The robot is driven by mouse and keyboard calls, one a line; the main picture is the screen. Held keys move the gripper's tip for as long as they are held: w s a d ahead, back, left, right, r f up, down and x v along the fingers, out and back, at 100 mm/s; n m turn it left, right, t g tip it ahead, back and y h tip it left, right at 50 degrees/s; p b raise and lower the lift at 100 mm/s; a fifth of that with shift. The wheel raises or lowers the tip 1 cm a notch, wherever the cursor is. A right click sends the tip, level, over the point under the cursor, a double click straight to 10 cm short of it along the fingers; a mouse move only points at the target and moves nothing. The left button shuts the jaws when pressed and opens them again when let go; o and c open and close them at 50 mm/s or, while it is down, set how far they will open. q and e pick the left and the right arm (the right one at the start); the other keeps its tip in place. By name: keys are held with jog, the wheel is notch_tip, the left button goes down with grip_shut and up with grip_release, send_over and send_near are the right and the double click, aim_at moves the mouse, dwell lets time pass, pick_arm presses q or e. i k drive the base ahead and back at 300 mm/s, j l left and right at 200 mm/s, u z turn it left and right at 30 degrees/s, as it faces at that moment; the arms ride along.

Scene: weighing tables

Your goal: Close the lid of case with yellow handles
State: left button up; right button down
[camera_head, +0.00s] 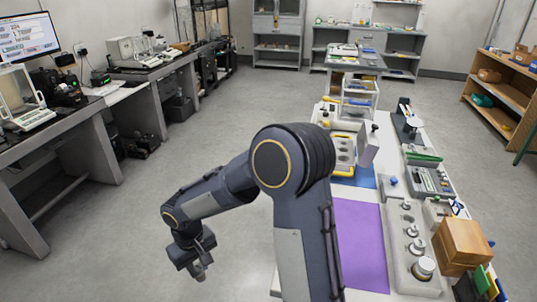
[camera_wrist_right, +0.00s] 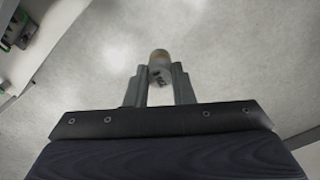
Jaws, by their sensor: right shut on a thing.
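The case with yellow handles (camera_head: 332,152) stands on the long table, past my arm's elbow in the head view. Its yellow parts show at its near and far ends, and round grey pieces show inside it. A grey panel (camera_head: 368,148) stands up along its right side and looks like the raised lid. My right gripper (camera_head: 199,272) hangs over the floor, left of the table and well away from the case. It is shut on a small grey cylinder (camera_wrist_right: 159,65) with a tan end, seen between the fingertips in the wrist view. My left gripper is out of view.
The long table carries a purple mat (camera_head: 360,245), a grey tray of metal weights (camera_head: 402,268) and a wooden box (camera_head: 462,243) on the right. Part of the table's left edge is hidden by my arm. Open floor (camera_head: 235,110) lies between it and the left benches.

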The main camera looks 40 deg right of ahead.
aim_at(343, 154)
jog(key=i+j+u, duration=0.2)
jog(key=u, duration=0.2)
jog(key=i+j+u, duration=0.25)
jog(key=u, duration=0.15)
jog(key=i+z, duration=0.4)
jog(key=i+j+z, duration=0.2)
jog(key=i+z, duration=0.25)
jog(key=i+l+z, duration=0.55)
jog(key=i+z, duration=0.35)
jog(key=i+l+z, duration=0.1)
jog(key=i+z, duration=0.35)
jog(key=i+j+z, duration=0.1)
jog(key=i+z, duration=0.6)
jog(key=i, duration=0.25)
jog(key=i+j+z, duration=0.3)
jog(key=i, duration=0.25)
jog(key=i+l, duration=0.05)
jog(key=l, duration=0.05)
